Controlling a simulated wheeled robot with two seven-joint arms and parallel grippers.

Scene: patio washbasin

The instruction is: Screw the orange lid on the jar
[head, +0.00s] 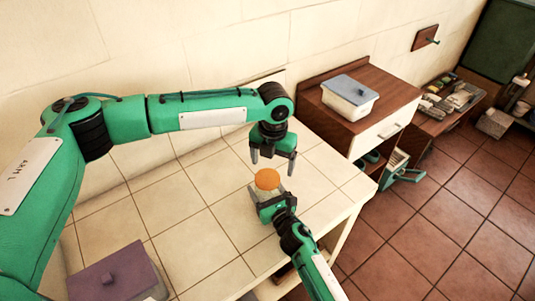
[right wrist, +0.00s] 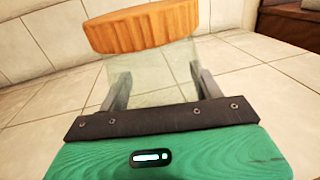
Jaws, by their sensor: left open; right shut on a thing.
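The orange lid (head: 267,179) sits on top of the jar; it looks like a ridged disc in the right wrist view (right wrist: 146,25). In that view it looks slightly tilted, and I cannot tell whether it is threaded on. The clear glass jar (right wrist: 150,75) stands between the fingers of my right gripper (right wrist: 157,88), which is shut on it. In the head view my right gripper (head: 268,197) reaches the jar from the front right. My left gripper (head: 273,157) is open and empty, pointing down above the lid and apart from it.
The tiled counter (head: 190,215) is mostly clear around the jar. A purple-lidded box (head: 115,272) sits at the front left. A container with a grey-blue lid (head: 350,90) stands on the wooden cabinet (head: 318,98) at the back right. The wall closes off the back.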

